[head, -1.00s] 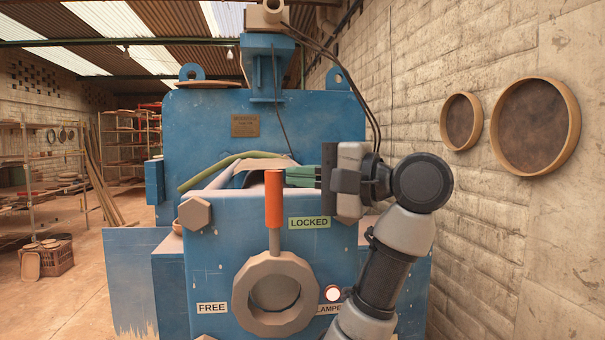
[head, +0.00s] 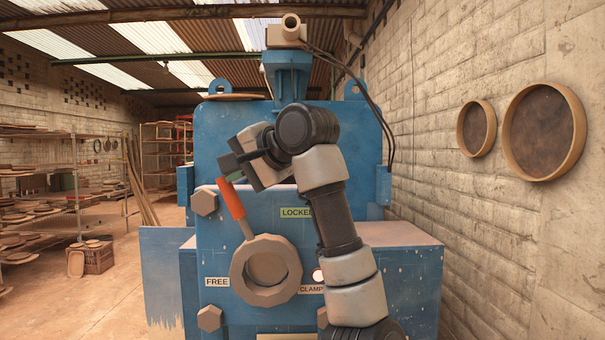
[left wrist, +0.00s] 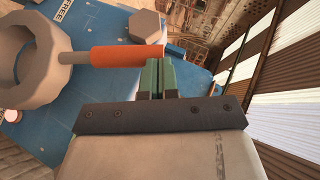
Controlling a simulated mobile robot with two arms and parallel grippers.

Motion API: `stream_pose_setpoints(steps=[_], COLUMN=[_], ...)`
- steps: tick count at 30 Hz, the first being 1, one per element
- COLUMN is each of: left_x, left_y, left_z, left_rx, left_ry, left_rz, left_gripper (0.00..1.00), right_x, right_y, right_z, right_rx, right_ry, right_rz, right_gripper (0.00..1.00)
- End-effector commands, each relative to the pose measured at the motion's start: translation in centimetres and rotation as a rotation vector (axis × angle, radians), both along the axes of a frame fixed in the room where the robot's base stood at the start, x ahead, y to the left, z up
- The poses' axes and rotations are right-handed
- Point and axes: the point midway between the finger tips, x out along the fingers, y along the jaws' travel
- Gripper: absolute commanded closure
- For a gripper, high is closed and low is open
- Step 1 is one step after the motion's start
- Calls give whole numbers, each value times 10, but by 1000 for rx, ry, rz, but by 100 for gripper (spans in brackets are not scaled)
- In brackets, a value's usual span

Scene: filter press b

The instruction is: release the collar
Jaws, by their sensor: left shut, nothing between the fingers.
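The collar (head: 240,276) is a thick grey-beige ring on the front of the blue press. Its orange handle (head: 231,199) tilts up and to the left, between the LOCKED label (head: 294,212) and the FREE label (head: 217,282). The left wrist view shows the handle (left wrist: 118,54) and the ring (left wrist: 34,62) as well. My left gripper (head: 221,181) is at the handle's outer end. In the left wrist view its green fingers (left wrist: 158,66) are shut together and empty, their tips against or very close to the handle's side. My right gripper is out of view.
A CLAMPED label (head: 311,290) and a round white lamp (head: 318,275) are right of the ring, partly behind my arm. Hexagonal bolt heads (head: 204,202) stick out around the panel. Shelving (head: 75,190) stands at the left; sieves (head: 545,132) hang on the right wall.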

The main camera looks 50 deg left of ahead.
Motion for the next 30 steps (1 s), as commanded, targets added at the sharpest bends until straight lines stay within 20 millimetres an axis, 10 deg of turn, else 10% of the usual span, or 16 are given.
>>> stream_pose_setpoints(steps=[9, 30], left_x=[-27, -41], left_y=[24, 33], left_z=[-18, -25], left_rx=[-115, -111], left_ry=[-141, -136], left_rz=[-5, -2], left_gripper=[100, 100], right_x=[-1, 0], right_y=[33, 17], right_z=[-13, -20], right_rx=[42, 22], right_ry=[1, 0], right_rz=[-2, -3], right_gripper=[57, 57])
